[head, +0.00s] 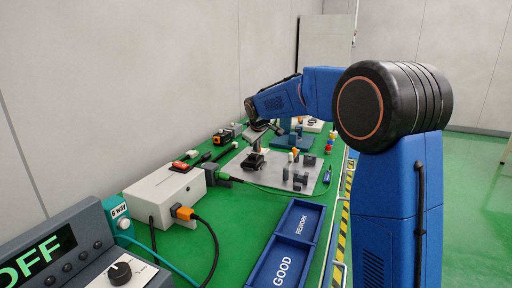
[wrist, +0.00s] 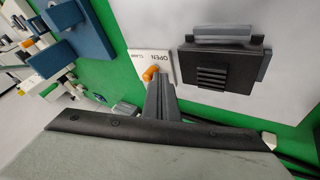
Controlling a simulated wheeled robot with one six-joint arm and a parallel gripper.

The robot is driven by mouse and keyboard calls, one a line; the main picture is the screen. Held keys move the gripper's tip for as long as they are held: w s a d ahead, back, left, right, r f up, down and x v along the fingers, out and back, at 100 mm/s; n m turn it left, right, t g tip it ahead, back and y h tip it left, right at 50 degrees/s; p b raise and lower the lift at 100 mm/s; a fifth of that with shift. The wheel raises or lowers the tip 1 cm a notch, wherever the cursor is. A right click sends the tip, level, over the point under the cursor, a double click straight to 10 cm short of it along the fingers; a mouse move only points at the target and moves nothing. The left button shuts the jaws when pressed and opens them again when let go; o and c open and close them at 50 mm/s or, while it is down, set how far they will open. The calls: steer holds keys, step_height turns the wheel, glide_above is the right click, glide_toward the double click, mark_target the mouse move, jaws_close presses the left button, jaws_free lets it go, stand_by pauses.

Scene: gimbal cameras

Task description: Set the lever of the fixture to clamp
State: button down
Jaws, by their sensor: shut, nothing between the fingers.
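The fixture (wrist: 222,65) is a dark block with a ribbed top and grey bars along its sides; it lies right of my gripper in the wrist view. In the head view the fixture (head: 252,161) sits on the grey mat below my gripper. A white label plate (wrist: 137,63) marked OPEN and CLAMP is beside it. The lever's orange tip (wrist: 150,73) shows at the plate, nearer the OPEN word. My gripper (wrist: 158,82) is shut and empty, its fingertips right by the orange tip. I cannot tell whether they touch. The rest of the lever is hidden.
Small grey blocks (head: 300,178) stand on the mat (head: 270,178). A white box (head: 165,195) and blue GOOD and REWORK trays (head: 285,255) are nearer the camera.

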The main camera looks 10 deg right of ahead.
steer(key=shift+d+n+y, duration=0.55)
steer(key=shift+n+y, duration=0.05)
steer(key=shift+n, duration=0.3)
steer(key=shift+w+d, duration=0.3)
steer(key=shift+d, duration=0.35)
steer(key=shift+w+d, duration=0.25)
steer(key=shift+d, duration=0.4)
steer(key=shift+a, duration=0.25)
steer(key=shift+a, duration=0.6)
